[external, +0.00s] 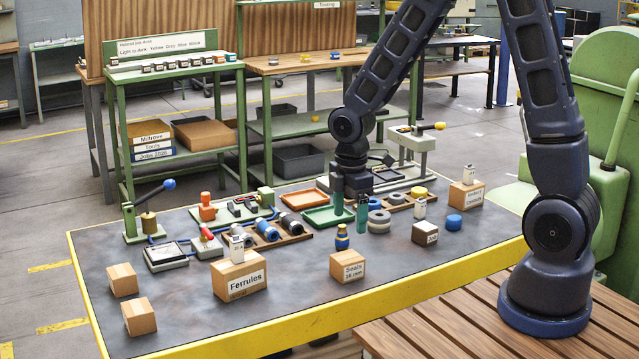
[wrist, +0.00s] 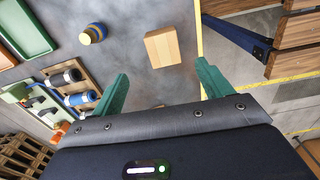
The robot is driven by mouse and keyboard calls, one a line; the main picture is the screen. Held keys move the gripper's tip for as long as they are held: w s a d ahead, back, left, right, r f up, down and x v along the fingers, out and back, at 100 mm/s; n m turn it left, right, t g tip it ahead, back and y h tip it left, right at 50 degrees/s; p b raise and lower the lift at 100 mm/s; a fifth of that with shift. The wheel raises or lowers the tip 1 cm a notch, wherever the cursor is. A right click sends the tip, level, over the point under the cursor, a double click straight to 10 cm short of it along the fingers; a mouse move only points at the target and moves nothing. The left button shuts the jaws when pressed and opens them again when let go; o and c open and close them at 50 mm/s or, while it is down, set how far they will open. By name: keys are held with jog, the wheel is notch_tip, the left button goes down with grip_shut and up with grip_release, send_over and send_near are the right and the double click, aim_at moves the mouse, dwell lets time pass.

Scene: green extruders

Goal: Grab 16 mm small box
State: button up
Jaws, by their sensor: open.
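The small cardboard-coloured box (external: 347,267) labelled "Seals 16 mm" stands upright near the table's yellow front edge in the external view. In the wrist view a plain tan box top (wrist: 163,47), apparently this one, lies ahead of and between the fingers, with its label out of sight. My gripper (external: 350,207) points down above the table, behind the box and beside the green tray. Its green fingers are spread apart and empty, also in the wrist view (wrist: 163,71). It does not touch the box.
A blue and yellow fitting (external: 342,237) stands just behind the box. The larger Ferrules box (external: 239,279) is to its left, and a dark-topped small box (external: 425,233) to its right. A green tray (external: 327,216) lies near the fingers. The table beside the box is clear.

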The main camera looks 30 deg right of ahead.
aim_at(347, 257)
jog(key=shift+a+f, duration=0.25)
jog(key=shift+f, duration=0.4)
jog(key=shift+s+f, duration=0.2)
jog(key=shift+f, duration=4.9)
jog(key=shift+c, duration=0.2)
jog(key=c, duration=1)
